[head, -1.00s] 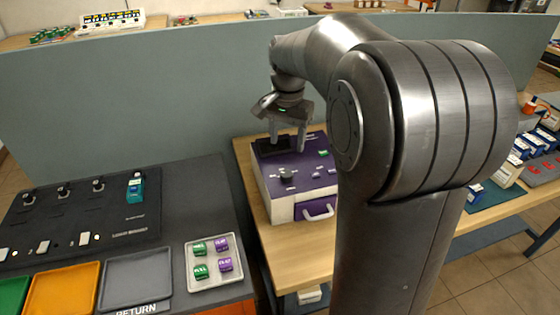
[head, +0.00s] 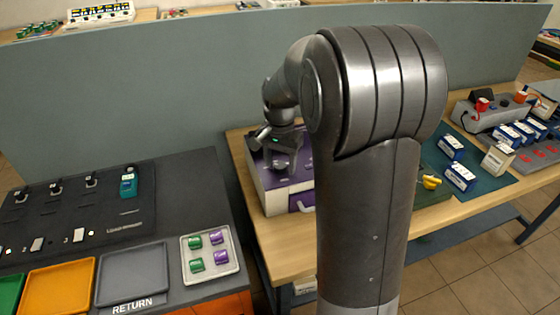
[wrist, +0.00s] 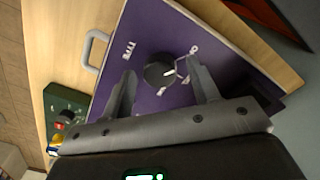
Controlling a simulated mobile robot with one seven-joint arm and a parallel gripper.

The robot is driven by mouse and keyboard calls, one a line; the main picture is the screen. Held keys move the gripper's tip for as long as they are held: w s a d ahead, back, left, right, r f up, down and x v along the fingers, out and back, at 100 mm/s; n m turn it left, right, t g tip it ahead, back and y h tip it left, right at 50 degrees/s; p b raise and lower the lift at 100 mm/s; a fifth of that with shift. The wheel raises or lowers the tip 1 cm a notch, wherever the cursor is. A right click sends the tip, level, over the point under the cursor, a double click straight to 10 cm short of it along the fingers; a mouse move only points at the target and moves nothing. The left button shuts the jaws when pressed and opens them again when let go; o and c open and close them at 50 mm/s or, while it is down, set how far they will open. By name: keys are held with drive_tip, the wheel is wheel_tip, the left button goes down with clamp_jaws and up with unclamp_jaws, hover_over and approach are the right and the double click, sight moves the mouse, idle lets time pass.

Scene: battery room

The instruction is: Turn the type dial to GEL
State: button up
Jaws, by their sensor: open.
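The type dial (wrist: 158,70) is a round dark knob on the purple top (wrist: 140,22) of a white-and-purple unit (head: 272,200). In the wrist view its white mark points right, toward small white labels too blurred to read surely; the word TYPE lies to its left. My gripper (wrist: 164,78) is open, with one finger on each side of the dial in that view. I cannot tell whether the fingers touch it. In the head view my gripper (head: 283,158) is low over the unit's top, and my arm hides the unit's right part.
A pale drawer handle (wrist: 92,50) sticks out from the unit's front. A green device (wrist: 66,105) stands beside it. A grey tray (head: 233,265) with green and purple blocks is on the dark bench at left. Blue-and-white boxes (head: 460,178) are at right. A grey partition (head: 150,100) stands behind.

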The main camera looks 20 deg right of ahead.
drive_tip(key=shift+c, duration=0.5)
drive_tip(key=c, duration=0.9)
drive_tip(key=shift+o, duration=0.2)
drive_tip(key=shift+m, duration=0.3)
drive_tip(key=m, duration=1)
drive_tip(key=o, duration=1)
drive_tip(key=shift+c, duration=0.2)
